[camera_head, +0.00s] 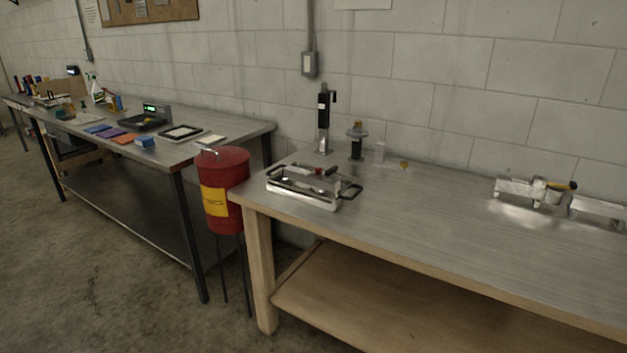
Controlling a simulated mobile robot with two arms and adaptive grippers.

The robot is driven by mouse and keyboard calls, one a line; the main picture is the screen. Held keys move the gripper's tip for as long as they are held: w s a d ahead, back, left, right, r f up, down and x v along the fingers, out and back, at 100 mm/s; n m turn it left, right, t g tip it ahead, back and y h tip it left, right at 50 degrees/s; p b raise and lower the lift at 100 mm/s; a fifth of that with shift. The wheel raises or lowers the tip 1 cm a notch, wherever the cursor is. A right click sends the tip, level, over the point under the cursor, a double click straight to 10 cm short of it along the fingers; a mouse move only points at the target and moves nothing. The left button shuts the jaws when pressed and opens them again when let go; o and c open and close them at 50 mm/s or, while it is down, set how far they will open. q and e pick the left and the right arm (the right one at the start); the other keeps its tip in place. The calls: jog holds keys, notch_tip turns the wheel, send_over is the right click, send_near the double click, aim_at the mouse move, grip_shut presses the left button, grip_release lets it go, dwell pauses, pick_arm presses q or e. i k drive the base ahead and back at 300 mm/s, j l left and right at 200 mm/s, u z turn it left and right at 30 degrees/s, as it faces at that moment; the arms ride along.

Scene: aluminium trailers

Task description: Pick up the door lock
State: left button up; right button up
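No part clearly identifiable as the door lock shows. A shiny metal fitting (520,188) with a dark and yellow handle lies at the right of the near workbench (440,235), beside another metal piece (598,208). A metal tray with black handles (310,200) stands at the bench's left end and holds small metal parts and something with a red end. I cannot tell whether the door lock is among these. Neither of my grippers is in view.
A red drum on legs (226,165) stands between the near bench and a second bench (215,147) with tablets, pads and a scale. A black upright tool (323,115) and a spool-like part (357,140) stand near the wall. The near bench's middle is clear.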

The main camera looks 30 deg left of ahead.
aim_at(291, 174)
jog(key=i+j+u, duration=0.35)
jog(key=i+j, duration=0.45)
jog(key=j, duration=0.1)
